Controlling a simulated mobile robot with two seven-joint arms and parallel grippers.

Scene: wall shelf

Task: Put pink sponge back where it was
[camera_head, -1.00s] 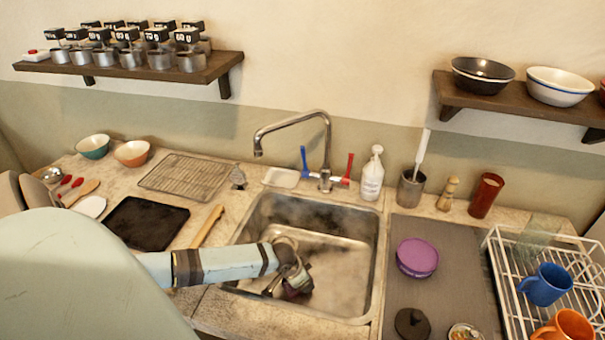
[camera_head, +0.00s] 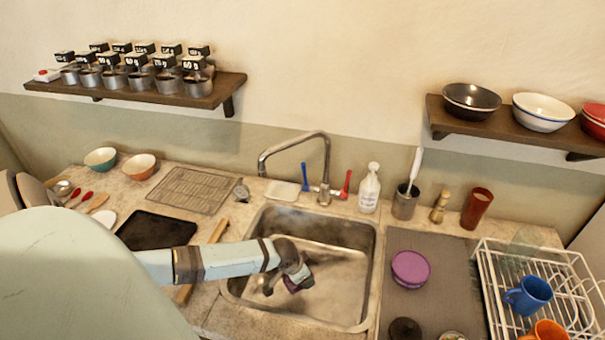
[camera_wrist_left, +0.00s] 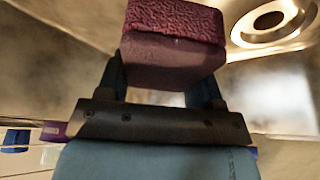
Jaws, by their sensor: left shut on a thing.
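My left gripper (camera_head: 290,282) is shut on the pink sponge, inside or just above the sink (camera_head: 340,275). In the wrist view the sponge (camera_wrist_left: 172,40) is a dark pink block with a rough top layer, held between the two fingers of the left gripper (camera_wrist_left: 165,90). In the head view only a small part of the sponge (camera_head: 301,281) shows beside the gripper. My right gripper is not in view.
A white dish (camera_head: 283,190) lies behind the sink, left of the faucet (camera_head: 324,165). A soap bottle (camera_head: 369,190) and a metal cup (camera_head: 405,203) stand right of it. A purple container (camera_head: 410,269) sits on the grey mat; a dish rack (camera_head: 490,290) is further right.

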